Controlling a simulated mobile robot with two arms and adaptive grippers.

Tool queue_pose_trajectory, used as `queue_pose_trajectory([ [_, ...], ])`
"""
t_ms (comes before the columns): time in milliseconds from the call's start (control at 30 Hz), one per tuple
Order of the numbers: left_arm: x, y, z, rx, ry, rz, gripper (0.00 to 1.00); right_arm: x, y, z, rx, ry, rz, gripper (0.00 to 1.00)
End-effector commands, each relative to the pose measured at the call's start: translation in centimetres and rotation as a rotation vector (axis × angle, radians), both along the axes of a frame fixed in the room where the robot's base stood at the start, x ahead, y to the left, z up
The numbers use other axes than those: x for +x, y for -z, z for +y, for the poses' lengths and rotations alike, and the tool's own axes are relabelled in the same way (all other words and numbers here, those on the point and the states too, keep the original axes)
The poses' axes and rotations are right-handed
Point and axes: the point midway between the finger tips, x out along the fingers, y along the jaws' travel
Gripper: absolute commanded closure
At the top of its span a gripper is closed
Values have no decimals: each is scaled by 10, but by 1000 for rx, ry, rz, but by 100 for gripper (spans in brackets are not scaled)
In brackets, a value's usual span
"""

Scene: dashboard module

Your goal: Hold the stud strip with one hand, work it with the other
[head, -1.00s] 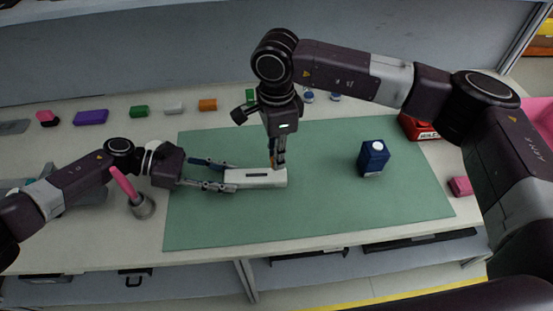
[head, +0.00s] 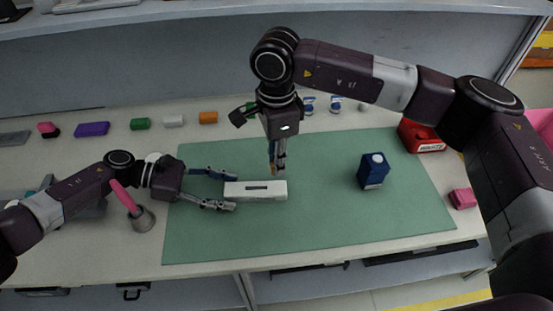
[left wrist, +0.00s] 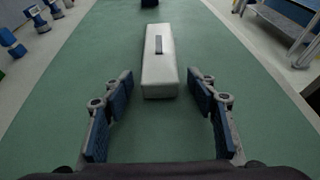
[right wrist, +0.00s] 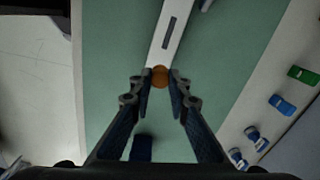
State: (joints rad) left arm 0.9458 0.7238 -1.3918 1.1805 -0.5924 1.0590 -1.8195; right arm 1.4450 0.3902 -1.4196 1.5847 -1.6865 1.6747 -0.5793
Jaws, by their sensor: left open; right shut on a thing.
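The stud strip (head: 256,191) is a long white block with a dark slot in its top, lying on the green mat. My left gripper (head: 234,188) is open at its left end. In the left wrist view the strip (left wrist: 160,80) lies between the fingers, with a gap on each side. My right gripper (head: 275,168) points down by the strip's back edge near its right end. It is shut on a small round orange-brown piece (right wrist: 160,76). In the right wrist view this piece overlaps the strip's end; I cannot tell whether they touch.
A dark blue box (head: 373,171) stands on the mat to the right. A grey cup with a pink-handled tool (head: 142,217) stands left of the mat. Several coloured blocks line the back, including an orange one (head: 208,118). A red bin (head: 422,136) is at right. The front mat is clear.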

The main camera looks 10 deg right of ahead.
Motion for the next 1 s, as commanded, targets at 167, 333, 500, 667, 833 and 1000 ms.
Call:
queue_pose_trajectory([
  [167, 1, -3, 8, 1, -2, -1, 47, 0, 0, 0, 0, 0, 0, 100],
  [333, 4, -14, 36, 1, -5, 0, 47, 0, 0, 0, 0, 0, 0, 100],
  [500, 6, -28, 70, 1, -4, 0, 47, 0, 0, 0, 0, 0, 0, 100],
  [667, 8, -39, 95, 1, -3, 0, 47, 0, 0, 0, 0, 0, 0, 100],
  [833, 8, -45, 108, 0, 0, 0, 47, 0, 0, 0, 0, 0, 0, 100],
  [1000, 8, -46, 111, 0, 0, 0, 47, 0, 0, 0, 0, 0, 0, 100],
])
